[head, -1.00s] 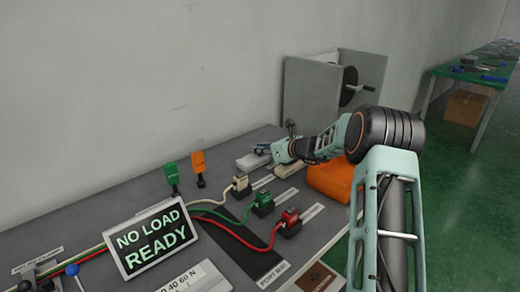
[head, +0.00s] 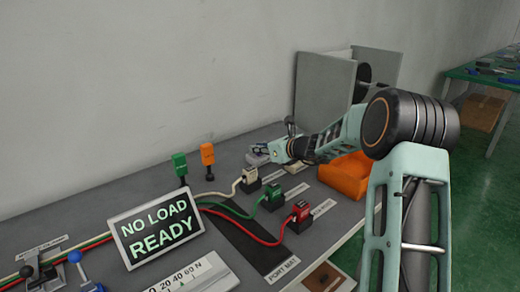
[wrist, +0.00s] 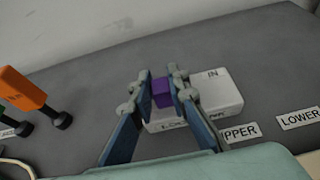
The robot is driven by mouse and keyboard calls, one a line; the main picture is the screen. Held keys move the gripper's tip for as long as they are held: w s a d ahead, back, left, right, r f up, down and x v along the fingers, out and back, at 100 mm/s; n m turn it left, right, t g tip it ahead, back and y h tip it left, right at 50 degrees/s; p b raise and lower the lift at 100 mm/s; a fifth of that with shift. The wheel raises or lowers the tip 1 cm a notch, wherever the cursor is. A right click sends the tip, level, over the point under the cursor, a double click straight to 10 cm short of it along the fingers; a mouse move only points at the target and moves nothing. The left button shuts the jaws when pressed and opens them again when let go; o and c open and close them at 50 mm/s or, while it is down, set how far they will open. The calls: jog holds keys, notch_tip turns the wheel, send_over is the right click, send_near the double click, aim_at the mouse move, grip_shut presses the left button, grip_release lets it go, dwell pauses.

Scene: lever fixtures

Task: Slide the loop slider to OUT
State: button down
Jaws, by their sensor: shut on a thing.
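The loop slider is a low white block (wrist: 222,88) with a purple knob (wrist: 162,92), seen in the wrist view. IN is printed near its far right edge; a small blurred label is closer to me, and the front label is partly covered by a finger. My gripper (wrist: 162,98) has its two blue fingers closed on the knob's left and right sides. The knob is at the left part of the block. In the head view the block (head: 257,158) shows pale at the table's back, beside my wrist, and the knob cannot be made out.
Orange (head: 208,157) and green (head: 180,165) upright tags stand left of the slider. Several plugs with cream, green and red cables sit in front. An orange bin (head: 345,178) and a grey housing with a crank (head: 325,85) are to the right. A NO LOAD READY sign (head: 155,232) stands in front.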

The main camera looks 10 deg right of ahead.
jog(key=c, duration=1.8)
grip_release()
jog(key=shift+s+a, duration=0.1)
jog(key=shift+a, duration=0.15)
jog(key=shift+c, duration=0.2)
jog(key=shift+d, duration=0.15)
jog(key=shift+s+d+r, duration=0.15)
jog(key=shift+s, duration=0.15)
jog(key=v, duration=1.1)
jog(key=shift+s, duration=0.1)
